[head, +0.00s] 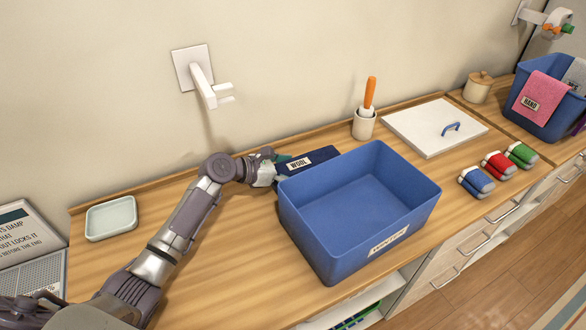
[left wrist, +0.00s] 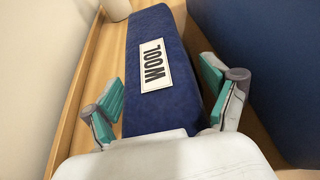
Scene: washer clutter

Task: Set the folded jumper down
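The folded jumper is a navy bundle (head: 324,153) with a white WOOL label. It lies flat on the wooden counter behind the blue basin, which hides part of it in the head view. In the left wrist view the jumper (left wrist: 165,105) stretches away from my gripper, label up. My left gripper (head: 272,168) is at the jumper's near left end. Its teal-padded fingers (left wrist: 163,98) are spread, one on each side of the jumper; they look open, with the pads close to its sides. Whether a pad touches cannot be told. My right gripper is not in view.
The blue basin (head: 408,187) stands close beside the jumper. A white pot with an orange-handled tool (head: 364,125), a white lid panel (head: 420,118) and several rolled socks (head: 477,182) are to the right. A pale dish (head: 111,217) is at left. A white wall arm (head: 203,85) juts out above.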

